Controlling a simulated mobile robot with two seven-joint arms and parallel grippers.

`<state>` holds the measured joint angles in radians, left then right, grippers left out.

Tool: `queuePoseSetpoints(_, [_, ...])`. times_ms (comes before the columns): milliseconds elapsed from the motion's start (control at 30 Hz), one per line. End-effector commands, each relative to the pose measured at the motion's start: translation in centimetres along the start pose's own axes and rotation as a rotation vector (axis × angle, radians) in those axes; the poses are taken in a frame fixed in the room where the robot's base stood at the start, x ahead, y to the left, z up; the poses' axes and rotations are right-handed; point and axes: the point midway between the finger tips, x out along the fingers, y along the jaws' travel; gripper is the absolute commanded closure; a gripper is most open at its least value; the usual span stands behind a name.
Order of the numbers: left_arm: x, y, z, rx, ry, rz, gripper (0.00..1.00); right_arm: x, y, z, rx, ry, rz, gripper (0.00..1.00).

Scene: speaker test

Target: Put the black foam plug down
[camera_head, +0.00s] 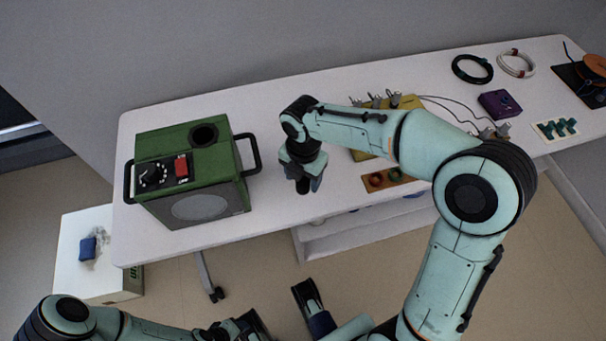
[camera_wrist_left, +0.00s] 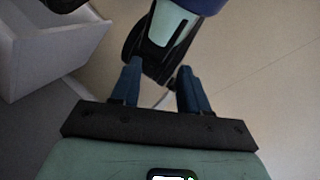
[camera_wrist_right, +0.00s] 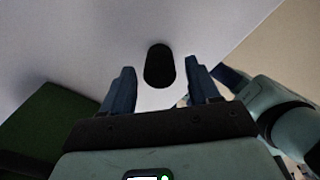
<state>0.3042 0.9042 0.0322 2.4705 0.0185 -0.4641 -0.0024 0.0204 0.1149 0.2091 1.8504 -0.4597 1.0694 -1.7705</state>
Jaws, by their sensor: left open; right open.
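The black foam plug (camera_wrist_right: 160,66) shows in the right wrist view as a dark rounded shape against the white tabletop, between and just beyond my right fingertips. In the head view the plug (camera_head: 302,187) is a small dark piece under my right gripper (camera_head: 306,180), partly hidden by it. My right gripper (camera_wrist_right: 160,78) is open, with a gap visible on both sides of the plug. The plug appears to be at the table surface, but contact is hard to tell. My left gripper (camera_wrist_left: 159,85) is open and empty, low in front of the table, above the floor.
A green speaker box (camera_head: 210,165) with a round top hole stands left of my right gripper on the white table (camera_head: 270,207).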

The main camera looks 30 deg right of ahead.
Motion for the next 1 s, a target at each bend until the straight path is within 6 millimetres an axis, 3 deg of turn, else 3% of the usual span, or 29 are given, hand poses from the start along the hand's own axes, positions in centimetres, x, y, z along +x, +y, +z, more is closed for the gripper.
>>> queuePoseSetpoints(167, [-0.5,0.2,0.7,0.001,-0.018,0.001,0.55,-1.5,0.1,0.0,0.0,-0.002,0.003,0.39])
queuePoseSetpoints(600, [-2.8,0.7,2.6,0.003,-0.075,-0.003,0.55,-10.4,0.1,0.0,0.0,-0.002,0.004,0.39])
queuePoseSetpoints(800, [-3.0,0.7,2.9,0.002,-0.083,-0.005,0.55,-12.2,0.0,0.0,0.0,-0.001,0.001,0.39])
queuePoseSetpoints(1000, [-3.0,0.7,2.9,0.001,-0.084,-0.005,0.55,-12.4,0.0,0.0,0.0,0.0,0.0,0.39])
